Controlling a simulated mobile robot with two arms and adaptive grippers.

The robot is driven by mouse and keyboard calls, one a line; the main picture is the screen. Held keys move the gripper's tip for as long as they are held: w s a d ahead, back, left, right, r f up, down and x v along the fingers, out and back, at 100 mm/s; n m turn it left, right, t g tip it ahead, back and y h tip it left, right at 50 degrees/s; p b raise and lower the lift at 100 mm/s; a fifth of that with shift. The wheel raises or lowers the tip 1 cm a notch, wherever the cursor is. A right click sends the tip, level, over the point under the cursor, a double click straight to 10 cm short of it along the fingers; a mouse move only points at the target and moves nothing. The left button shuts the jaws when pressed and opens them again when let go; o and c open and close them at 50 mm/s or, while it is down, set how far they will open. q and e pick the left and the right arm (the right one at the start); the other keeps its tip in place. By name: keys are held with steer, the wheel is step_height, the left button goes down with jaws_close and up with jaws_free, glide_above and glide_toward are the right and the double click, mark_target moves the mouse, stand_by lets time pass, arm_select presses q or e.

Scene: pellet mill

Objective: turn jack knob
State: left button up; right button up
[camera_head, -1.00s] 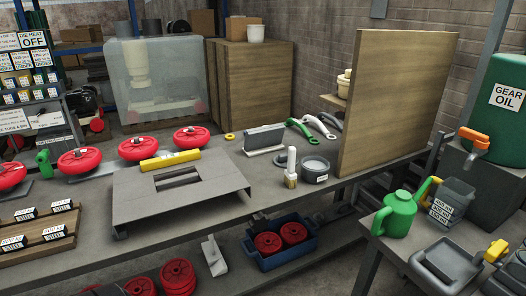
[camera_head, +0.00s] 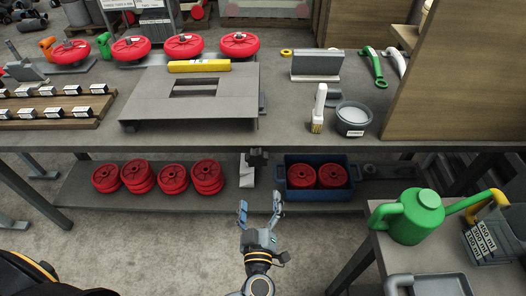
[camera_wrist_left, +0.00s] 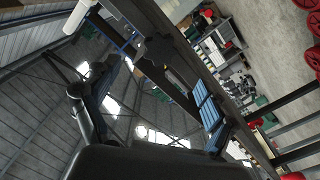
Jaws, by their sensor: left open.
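A small dark knob-like part (camera_head: 257,158) shows just below the front edge of the workbench, under the grey plate stand (camera_head: 140,97). I take it for the jack knob, but its shape is hard to make out. My left gripper (camera_head: 260,205) is open and empty in front of the bench, nearer to me than the dark part and apart from it in the picture. In the left wrist view its two blue-padded fingers (camera_wrist_left: 158,100) are spread, with a dark part (camera_wrist_left: 155,50) showing beyond them. My right gripper is not in view.
On the lower shelf stand stacked red discs (camera_head: 207,174) and a blue crate (camera_head: 318,194) holding two more. A brush (camera_head: 320,105) and a grey bowl (camera_head: 354,115) stand on the bench. A green can (camera_head: 412,218) stands on the right table. The floor before the bench is clear.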

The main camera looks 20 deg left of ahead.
mark_target(258, 163)
arm_select(q)
steer(key=x, duration=0.8)
steer(key=a+x, duration=0.1)
steer(key=x, duration=0.3)
steer(key=shift+r+p, duration=0.25)
steer(key=shift+p, duration=0.05)
steer(key=shift+w+a, duration=0.15)
steer(key=shift+w, duration=0.5)
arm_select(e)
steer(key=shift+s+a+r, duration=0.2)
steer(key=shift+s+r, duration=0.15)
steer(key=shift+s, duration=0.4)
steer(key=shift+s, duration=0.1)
arm_select(q)
steer(key=shift+c, duration=0.8)
steer(key=c, duration=1)
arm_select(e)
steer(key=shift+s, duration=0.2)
